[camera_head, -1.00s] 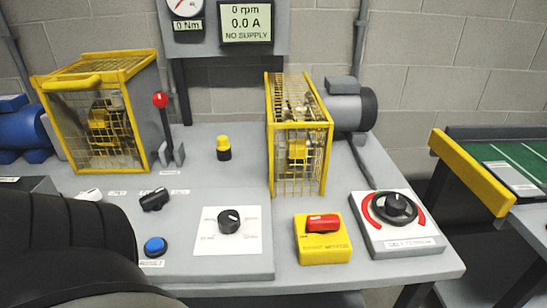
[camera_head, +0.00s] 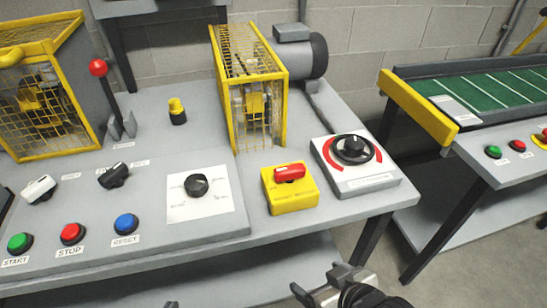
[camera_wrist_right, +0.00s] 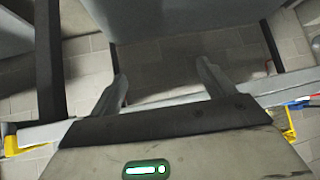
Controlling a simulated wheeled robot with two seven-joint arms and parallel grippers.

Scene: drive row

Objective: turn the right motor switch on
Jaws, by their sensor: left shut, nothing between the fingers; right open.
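A red rotary handle (camera_head: 289,173) lies crosswise on top of a yellow switch box (camera_head: 290,199) near the front right of the bench. The box label is too small to read surely. My right gripper (camera_head: 318,287) is open and empty below the bench's front edge, apart from the box. In the right wrist view my right gripper (camera_wrist_right: 162,80) shows its two fingers spread with nothing between them. Only a small dark tip of my left gripper (camera_head: 171,304) shows at the bottom edge of the head view; it is shut and empty.
A black dial (camera_head: 352,149) on a white plate stands right of the yellow box. A black selector knob (camera_head: 196,186) is to its left. A yellow mesh guard (camera_head: 250,100) stands behind. START, STOP and RESET buttons (camera_head: 72,234) line the front left. Another bench (camera_head: 490,160) is at right.

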